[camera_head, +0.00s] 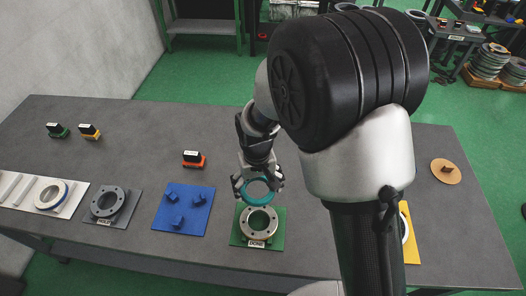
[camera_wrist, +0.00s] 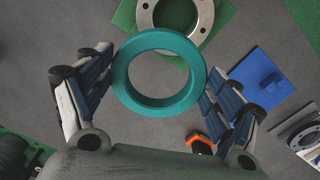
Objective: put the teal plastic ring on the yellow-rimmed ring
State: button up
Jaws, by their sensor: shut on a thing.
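My gripper (camera_head: 258,187) is shut on the teal plastic ring (camera_head: 258,203), with a finger on each side. In the wrist view the teal ring (camera_wrist: 160,103) sits between the fingers of my gripper (camera_wrist: 160,80), its hole open towards the camera.
A blue mat (camera_head: 167,228) with blue blocks and a grey mat with a dark flanged ring (camera_head: 107,208) lie to the left. My arm partly hides a yellow mat (camera_head: 412,250) at the right. An orange-based block (camera_head: 194,160) stands behind the blue mat.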

jog(key=s, duration=0.2)
jog(key=s+f, duration=0.1)
jog(key=s, duration=0.2)
jog(key=shift+s+d+f, duration=0.2)
jog(key=shift+s+d, duration=0.1)
jog(key=shift+d, duration=0.05)
jog(key=shift+f+b, duration=2.25)
jog(key=shift+f, duration=0.65)
jog(key=shift+f+b, duration=0.5)
jog(key=shift+f, duration=0.1)
jog(key=o, duration=1)
jog(key=shift+r, duration=0.15)
